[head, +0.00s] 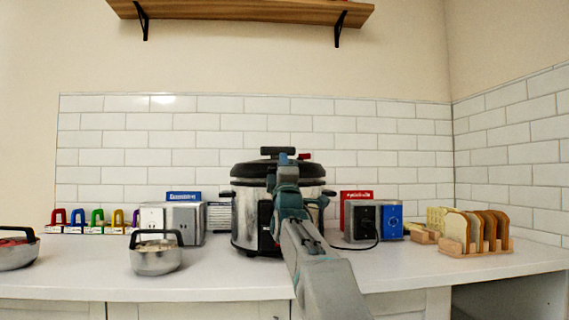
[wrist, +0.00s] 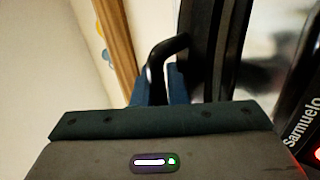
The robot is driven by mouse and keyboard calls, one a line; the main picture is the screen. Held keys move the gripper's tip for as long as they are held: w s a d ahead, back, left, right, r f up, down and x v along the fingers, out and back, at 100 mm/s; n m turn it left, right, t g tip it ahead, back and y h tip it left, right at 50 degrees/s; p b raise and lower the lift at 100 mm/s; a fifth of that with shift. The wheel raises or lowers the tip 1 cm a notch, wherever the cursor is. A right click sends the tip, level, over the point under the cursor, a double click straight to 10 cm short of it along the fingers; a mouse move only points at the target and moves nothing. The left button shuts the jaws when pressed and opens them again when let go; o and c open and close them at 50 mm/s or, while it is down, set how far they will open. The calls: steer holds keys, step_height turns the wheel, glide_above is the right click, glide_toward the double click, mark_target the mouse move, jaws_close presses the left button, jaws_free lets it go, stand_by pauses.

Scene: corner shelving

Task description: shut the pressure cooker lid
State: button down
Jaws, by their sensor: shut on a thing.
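The pressure cooker (head: 245,215) stands on the counter, a steel pot with black trim. Its black lid (head: 250,171) sits on top and looks level in the head view; whether it is fully seated is hard to tell. A black handle tops the lid. My gripper (head: 287,163) is in front of the lid, and my arm hides part of the cooker's front. In the wrist view, my gripper's blue fingers (wrist: 163,92) are shut on a bent black handle (wrist: 168,48), apparently the lid's. Part of the cooker's dark side (wrist: 295,95) shows at the right.
A toaster (head: 184,222) stands left of the cooker, and a black-and-blue device (head: 376,222) stands right of it. A steel bowl (head: 156,260) with a handle sits at front left. A bread rack (head: 476,246) is at the right. A wooden shelf (head: 240,10) hangs above.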

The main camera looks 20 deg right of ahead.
steer(key=shift+s+a+r, duration=0.1)
steer(key=shift+s+r, duration=0.05)
steer(key=shift+r, duration=0.1)
steer(key=c, duration=1.6)
jaws_free()
steer(key=shift+o, duration=0.7)
steer(key=shift+s+r, duration=0.1)
steer(key=shift+s, duration=0.05)
steer(key=shift+f, duration=0.2)
steer(key=v, duration=1.3)
steer(key=shift+s+f+b, duration=0.2)
steer(key=shift+s+b, duration=0.05)
steer(key=shift+b, duration=0.1)
